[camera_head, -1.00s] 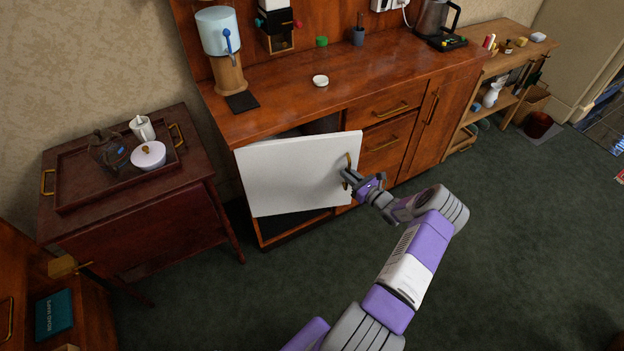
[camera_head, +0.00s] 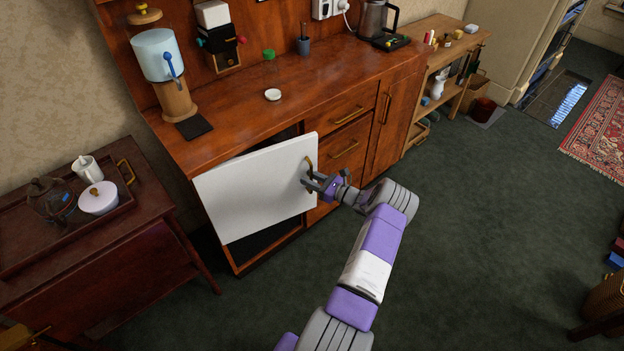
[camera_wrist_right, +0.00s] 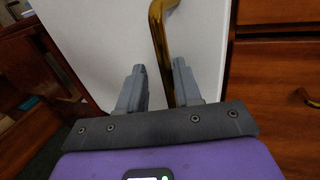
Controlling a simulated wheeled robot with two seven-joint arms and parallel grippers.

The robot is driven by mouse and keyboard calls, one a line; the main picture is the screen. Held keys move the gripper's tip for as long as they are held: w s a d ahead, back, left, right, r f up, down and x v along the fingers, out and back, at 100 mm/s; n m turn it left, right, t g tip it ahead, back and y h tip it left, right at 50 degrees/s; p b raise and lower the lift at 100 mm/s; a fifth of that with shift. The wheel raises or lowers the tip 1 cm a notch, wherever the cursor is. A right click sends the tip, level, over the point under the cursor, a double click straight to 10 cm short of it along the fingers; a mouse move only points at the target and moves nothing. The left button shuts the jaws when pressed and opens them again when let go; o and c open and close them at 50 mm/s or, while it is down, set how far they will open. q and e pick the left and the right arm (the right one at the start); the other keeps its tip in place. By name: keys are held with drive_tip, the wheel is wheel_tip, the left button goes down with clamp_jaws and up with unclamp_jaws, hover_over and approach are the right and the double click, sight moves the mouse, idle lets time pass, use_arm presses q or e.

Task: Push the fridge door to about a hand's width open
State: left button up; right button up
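The fridge door (camera_head: 258,190) is a white panel under the left part of the wooden counter. It stands partly open, with a dark gap behind its top edge. Its brass handle (camera_head: 308,172) is near the right edge. My right gripper (camera_head: 312,182) is at that handle. In the right wrist view my right gripper (camera_wrist_right: 158,68) has its fingers apart, in front of the white door (camera_wrist_right: 105,45). The brass handle (camera_wrist_right: 158,40) runs down between the fingers, close to the right one. I cannot tell whether they touch. My left gripper is not in view.
Wooden drawers (camera_head: 345,148) stand right of the fridge. A dark side table (camera_head: 95,255) with a tea tray (camera_head: 128,200) is at the left.

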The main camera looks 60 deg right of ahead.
idle(0.3)
drive_tip(key=shift+s, duration=0.25)
drive_tip(key=s+p, duration=0.2)
drive_tip(key=s, duration=0.5)
drive_tip(key=shift+s, duration=0.1)
